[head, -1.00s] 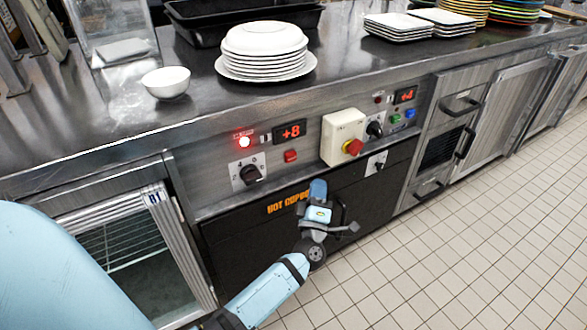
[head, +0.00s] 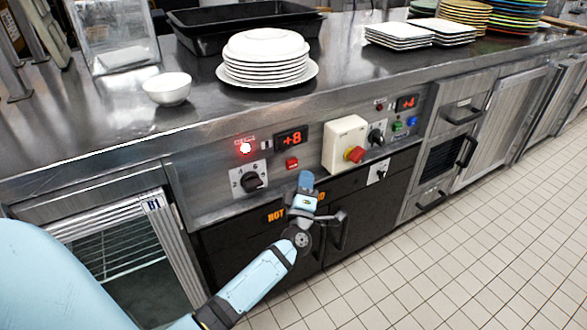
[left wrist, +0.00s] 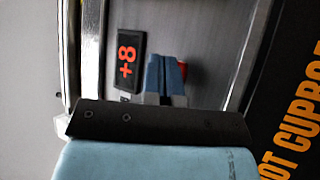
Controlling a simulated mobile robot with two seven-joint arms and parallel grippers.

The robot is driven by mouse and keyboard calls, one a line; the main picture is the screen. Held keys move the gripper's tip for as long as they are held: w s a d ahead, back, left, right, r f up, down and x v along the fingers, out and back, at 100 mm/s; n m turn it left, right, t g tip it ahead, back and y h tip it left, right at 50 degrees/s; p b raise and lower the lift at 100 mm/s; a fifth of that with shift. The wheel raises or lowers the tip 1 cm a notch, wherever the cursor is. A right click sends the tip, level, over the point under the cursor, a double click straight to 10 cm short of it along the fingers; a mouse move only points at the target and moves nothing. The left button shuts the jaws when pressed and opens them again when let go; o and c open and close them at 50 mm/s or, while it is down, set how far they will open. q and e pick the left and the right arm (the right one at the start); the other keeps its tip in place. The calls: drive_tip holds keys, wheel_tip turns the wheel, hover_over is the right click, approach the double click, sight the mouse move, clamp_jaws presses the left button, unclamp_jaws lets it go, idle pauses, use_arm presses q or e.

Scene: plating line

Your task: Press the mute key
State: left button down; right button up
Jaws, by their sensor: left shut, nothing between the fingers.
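A small red key (head: 292,163) sits on the steel control panel, just below the red "+8" display (head: 291,138). No mute marking is readable on it. In the left wrist view the red key (left wrist: 183,71) shows partly behind my fingers, and the display (left wrist: 128,59) appears turned on its side. My left gripper (head: 306,178) is shut and empty, just below and right of the red key in the head view. In the left wrist view its blue fingertips (left wrist: 166,62) overlap the key. I cannot tell whether they touch it. My right gripper is not in view.
A lit red lamp (head: 245,148) and a black rotary knob (head: 252,181) are left of the key. A white box with a red knob (head: 354,155) is to the right. Plates (head: 267,73) stand on the counter above.

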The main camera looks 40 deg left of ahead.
sight(292, 164)
use_arm(q)
drive_tip(key=shift+w+a, duration=0.35)
drive_tip(key=shift+a, duration=0.5)
idle(0.9)
drive_tip(key=shift+a+r, duration=0.1)
idle(0.5)
drive_tip(key=shift+w+a, duration=0.15)
drive_tip(key=shift+a, duration=0.15)
idle(0.4)
